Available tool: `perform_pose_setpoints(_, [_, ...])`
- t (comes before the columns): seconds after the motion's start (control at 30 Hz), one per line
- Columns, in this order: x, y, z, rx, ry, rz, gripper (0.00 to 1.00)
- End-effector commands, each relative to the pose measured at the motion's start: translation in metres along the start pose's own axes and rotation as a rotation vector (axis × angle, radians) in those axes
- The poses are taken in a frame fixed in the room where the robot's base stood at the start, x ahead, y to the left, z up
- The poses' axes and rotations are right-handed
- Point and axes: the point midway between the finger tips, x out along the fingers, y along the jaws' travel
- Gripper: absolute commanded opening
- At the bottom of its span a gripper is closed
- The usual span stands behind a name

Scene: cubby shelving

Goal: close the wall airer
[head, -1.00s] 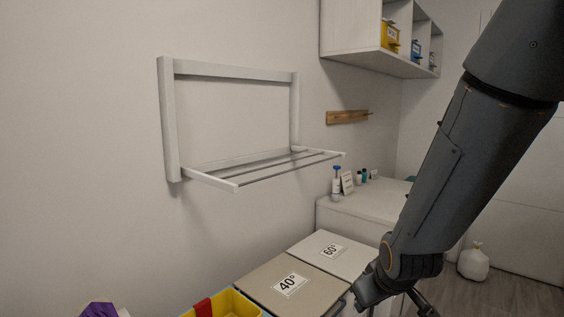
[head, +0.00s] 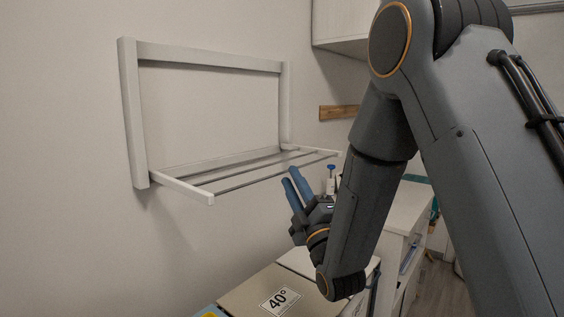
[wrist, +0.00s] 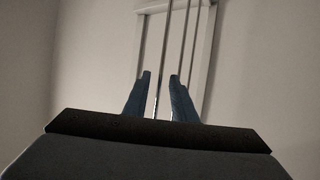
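The white wall airer (head: 131,115) is fixed to the wall at left in the head view. Its rack (head: 180,188) is folded down and sticks out from the wall, roughly level, with several thin rods. My gripper (head: 292,176) has blue fingers pointing up, close to the rack's outer edge. In the wrist view the fingers (wrist: 160,77) stand apart, and a thin rod (wrist: 163,50) runs through the gap between them in the picture. I cannot tell whether the fingers touch the rack. The airer's white frame (wrist: 207,50) shows behind in the wrist view.
A lidded bin marked 40° (head: 245,296) stands below the airer. A white counter (head: 408,205) with a blue-topped bottle (head: 331,182) is at right, partly behind my arm. A wall cabinet (head: 345,25) and a wooden rail (head: 336,112) are beyond the rack.

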Motion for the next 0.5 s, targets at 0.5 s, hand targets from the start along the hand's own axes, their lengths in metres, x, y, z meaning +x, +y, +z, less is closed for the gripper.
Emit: perform_pose_setpoints(0.5, [0.068,0.0,-0.005,0.005,0.006,-0.002,0.24])
